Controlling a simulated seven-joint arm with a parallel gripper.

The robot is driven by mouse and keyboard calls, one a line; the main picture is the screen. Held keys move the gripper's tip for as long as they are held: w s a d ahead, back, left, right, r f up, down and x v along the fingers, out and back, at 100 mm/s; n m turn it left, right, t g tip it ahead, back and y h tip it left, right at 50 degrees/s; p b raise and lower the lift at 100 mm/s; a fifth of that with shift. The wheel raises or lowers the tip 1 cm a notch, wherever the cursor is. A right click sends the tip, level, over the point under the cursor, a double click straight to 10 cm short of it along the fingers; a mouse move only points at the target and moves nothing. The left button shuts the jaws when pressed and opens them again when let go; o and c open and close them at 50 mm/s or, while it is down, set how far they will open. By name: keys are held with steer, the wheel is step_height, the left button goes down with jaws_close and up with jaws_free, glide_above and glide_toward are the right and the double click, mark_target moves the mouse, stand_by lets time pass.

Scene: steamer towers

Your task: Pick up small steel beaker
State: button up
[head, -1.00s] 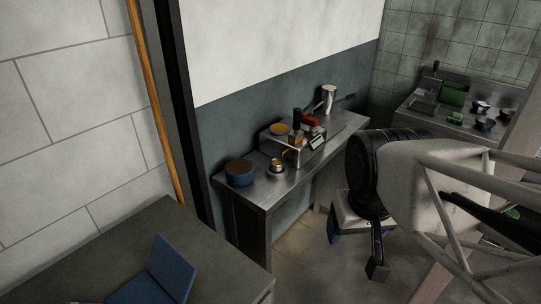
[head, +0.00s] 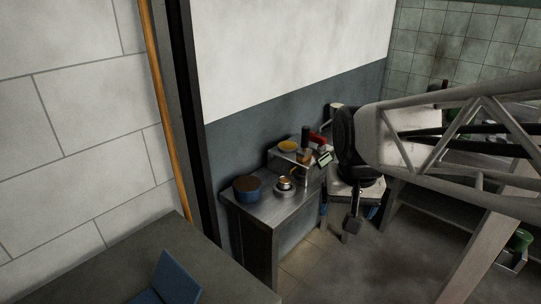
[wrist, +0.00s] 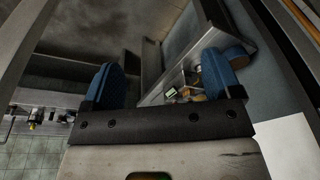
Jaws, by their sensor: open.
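A small steel cup with an orange-brown top (head: 285,184), likely the small steel beaker, stands on the steel bench (head: 262,210) in the head view, right of a blue pot. A taller steel vessel (head: 336,107) behind is mostly hidden by my arm. My gripper (head: 349,211) hangs right of the bench, apart from the cup. In the wrist view my gripper (wrist: 162,82) is open and empty, its blue fingers wide apart. The cup cannot be made out clearly there.
The blue pot (head: 248,188) stands at the bench's near left. A raised steel shelf (head: 292,156) holds a yellow bowl (head: 288,146) and other items, including a red-topped one (head: 317,138). A dark table (head: 160,252) with a blue object (head: 175,276) is in front.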

steer(key=w+a+m, duration=0.1)
steer(key=w+m, duration=0.1)
steer(key=w, duration=1.1)
steer(key=m+g, duration=0.2)
steer(key=m, duration=0.3)
glide_above(285, 180)
steer(key=f, duration=1.1)
steer(key=s+f, duration=0.1)
steer(key=f, duration=0.5)
steer(key=shift+f, duration=0.3)
steer(key=shift+w+a+f, duration=0.1)
steer(key=shift+w+f, duration=0.15)
steer(key=shift+w, duration=0.1)
steer(key=shift+f, duration=0.1)
steer(key=shift+f, duration=1.2)
steer(key=shift+f, duration=0.1)
steer(key=shift+w+f, duration=0.15)
steer(key=shift+f, duration=2.35)
